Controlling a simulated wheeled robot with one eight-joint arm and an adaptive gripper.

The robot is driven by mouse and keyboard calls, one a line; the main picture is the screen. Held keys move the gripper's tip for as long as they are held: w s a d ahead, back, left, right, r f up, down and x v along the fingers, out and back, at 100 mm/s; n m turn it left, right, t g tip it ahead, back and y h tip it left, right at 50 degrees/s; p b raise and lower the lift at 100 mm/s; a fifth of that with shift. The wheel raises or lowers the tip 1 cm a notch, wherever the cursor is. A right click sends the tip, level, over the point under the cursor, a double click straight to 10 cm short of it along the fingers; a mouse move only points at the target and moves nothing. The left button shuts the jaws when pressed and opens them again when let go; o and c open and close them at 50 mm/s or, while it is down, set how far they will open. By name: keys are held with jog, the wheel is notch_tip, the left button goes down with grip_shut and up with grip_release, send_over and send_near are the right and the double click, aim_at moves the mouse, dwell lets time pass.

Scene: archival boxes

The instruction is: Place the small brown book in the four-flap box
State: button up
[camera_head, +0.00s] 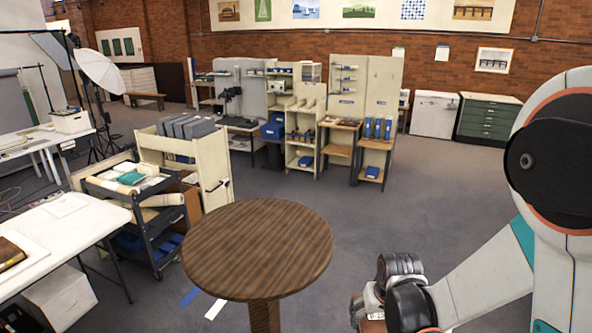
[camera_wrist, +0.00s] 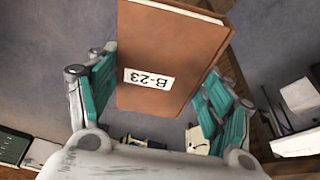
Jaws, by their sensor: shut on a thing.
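The small brown book (camera_wrist: 178,45), with a white "B-23" label, fills the middle of the wrist view. It is between the teal fingers of my gripper (camera_wrist: 161,98), which is shut on it. The book's top runs out of that frame. In the head view my arm comes in from the right, and its wrist end is low, right of the round table; the fingers and the book are mostly hidden or cut off there. I cannot make out a four-flap box in either view.
A round wooden table (camera_head: 258,245) with a bare top stands in the middle foreground. A white table (camera_head: 75,225) at left holds another brown book (camera_head: 9,253). A loaded dark cart (camera_head: 145,235) stands behind it. Open grey floor (camera_head: 430,210) lies behind the arm and right of the round table.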

notch_tip(320, 180, down, 22)
jog(key=b, duration=2.1)
jog(key=shift+f, duration=0.2)
